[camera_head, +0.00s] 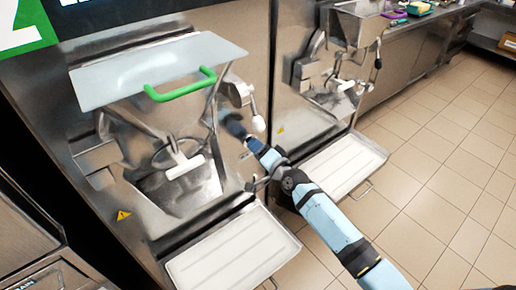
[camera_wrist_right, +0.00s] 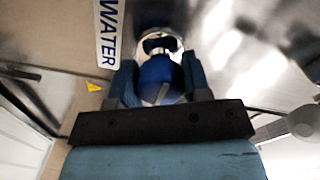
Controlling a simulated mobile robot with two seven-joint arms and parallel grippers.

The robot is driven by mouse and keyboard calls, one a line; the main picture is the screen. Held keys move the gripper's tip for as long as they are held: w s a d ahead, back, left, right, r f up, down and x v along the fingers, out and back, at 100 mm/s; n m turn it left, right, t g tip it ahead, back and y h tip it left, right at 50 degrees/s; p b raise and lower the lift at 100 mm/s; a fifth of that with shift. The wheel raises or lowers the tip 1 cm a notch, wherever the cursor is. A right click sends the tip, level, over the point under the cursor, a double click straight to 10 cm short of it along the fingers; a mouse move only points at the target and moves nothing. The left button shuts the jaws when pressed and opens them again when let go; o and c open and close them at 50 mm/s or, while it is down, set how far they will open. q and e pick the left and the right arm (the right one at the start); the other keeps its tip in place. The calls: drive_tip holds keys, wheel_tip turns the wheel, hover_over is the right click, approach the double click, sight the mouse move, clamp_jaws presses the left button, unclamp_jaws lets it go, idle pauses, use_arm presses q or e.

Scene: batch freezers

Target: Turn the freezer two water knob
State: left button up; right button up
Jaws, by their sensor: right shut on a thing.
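The freezer with a large 2 on a green sign (camera_head: 24,24) stands at the left in the head view. My right gripper (camera_head: 238,129) reaches to its front panel, right of the hopper and dispensing parts. In the right wrist view, my right gripper (camera_wrist_right: 158,84) is shut on the blue water knob (camera_wrist_right: 156,72), with one finger on each side of it. A white label reading WATER (camera_wrist_right: 108,34) is beside the knob. In the head view the gripper largely hides the knob. My left gripper is not in view.
A hopper lid with a green handle (camera_head: 181,90) is above and left of my right gripper. A white drip tray (camera_head: 232,251) sticks out below. A second freezer (camera_head: 296,82) with its own tray (camera_head: 340,165) stands to the right. Tiled floor (camera_head: 445,165) is clear.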

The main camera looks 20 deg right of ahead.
drive_tip(key=shift+m, duration=0.3)
drive_tip(key=o, duration=0.9)
drive_tip(key=v, duration=1.4)
drive_tip(key=s+a+f+n+g+h+p, duration=0.1)
drive_tip(key=s+n+g+p, duration=0.1)
drive_tip(key=s, duration=0.5)
drive_tip(key=s+a+f+n+g+h+p, duration=0.1)
drive_tip(key=s+a+f+n+g+p, duration=0.1)
drive_tip(key=s+n+p, duration=0.3)
drive_tip(key=s+a+f+n+g+h+p, duration=0.1)
drive_tip(key=s+n+p, duration=0.3)
drive_tip(key=s, duration=0.5)
drive_tip(key=shift+a+f+n+g, duration=0.2)
drive_tip(key=shift+f+n+g, duration=0.25)
drive_tip(key=shift+n+g, duration=0.05)
